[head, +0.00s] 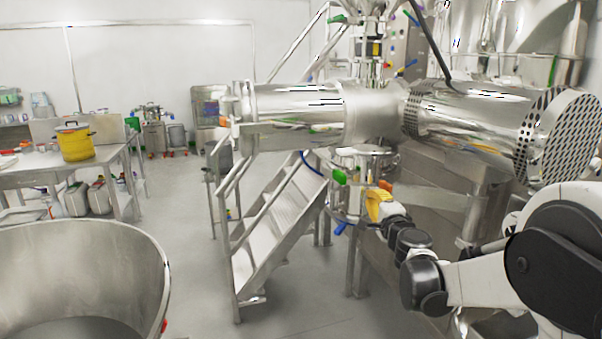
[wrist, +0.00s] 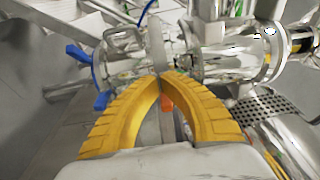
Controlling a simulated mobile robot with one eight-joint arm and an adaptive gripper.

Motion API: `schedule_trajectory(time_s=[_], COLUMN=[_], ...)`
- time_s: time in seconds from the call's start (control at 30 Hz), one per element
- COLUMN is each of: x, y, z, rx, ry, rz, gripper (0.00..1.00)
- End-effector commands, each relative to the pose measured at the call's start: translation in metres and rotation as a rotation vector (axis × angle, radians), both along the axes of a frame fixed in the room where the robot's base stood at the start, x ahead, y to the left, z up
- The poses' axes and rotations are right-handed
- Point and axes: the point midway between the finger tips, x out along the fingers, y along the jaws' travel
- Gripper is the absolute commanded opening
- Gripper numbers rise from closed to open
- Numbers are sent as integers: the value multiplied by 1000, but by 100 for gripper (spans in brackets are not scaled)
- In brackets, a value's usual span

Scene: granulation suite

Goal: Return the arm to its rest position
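My arm (head: 480,275) reaches in from the lower right of the head view, stretched out toward the steel machine. My gripper (head: 376,200), with yellow fingers, is at its far end, close to the machine's lower vessel (head: 362,160). In the wrist view the two curved yellow fingers of my gripper (wrist: 161,76) meet at their tips, with nothing visible held between the tips. An orange part (wrist: 167,103) shows through the gap behind the fingers. I cannot tell whether the gripper touches the machine.
Steel stairs (head: 275,225) stand left of my gripper. A large steel bowl (head: 160,265) fills the lower left. A table (head: 120,158) with a yellow pot (head: 74,144) stands at the far left. A perforated drum end (head: 562,138) is above my arm. Grey floor (head: 190,215) is open between bowl and stairs.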

Motion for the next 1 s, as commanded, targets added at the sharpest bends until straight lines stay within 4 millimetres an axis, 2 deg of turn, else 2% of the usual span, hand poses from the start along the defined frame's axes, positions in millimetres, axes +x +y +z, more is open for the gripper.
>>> schedule_trajectory(time_s=[0.43, 0.57, 0.67, 0.77, 0.8, 0.87, 1.0], x=[-5, -22, -52, -100, -122, -156, -240], y=[6, 19, 39, 63, 71, 81, 86], z=[1, 13, 27, 33, 32, 25, -6], rx=[-5, -81, -215, -403, -483, -603, -877], ry=[0, 6, 24, 63, 84, 123, 240], rz=[3, 45, 117, 217, 259, 320, 453], gripper=[0, 0, 0, 0, 0, 0, 0])
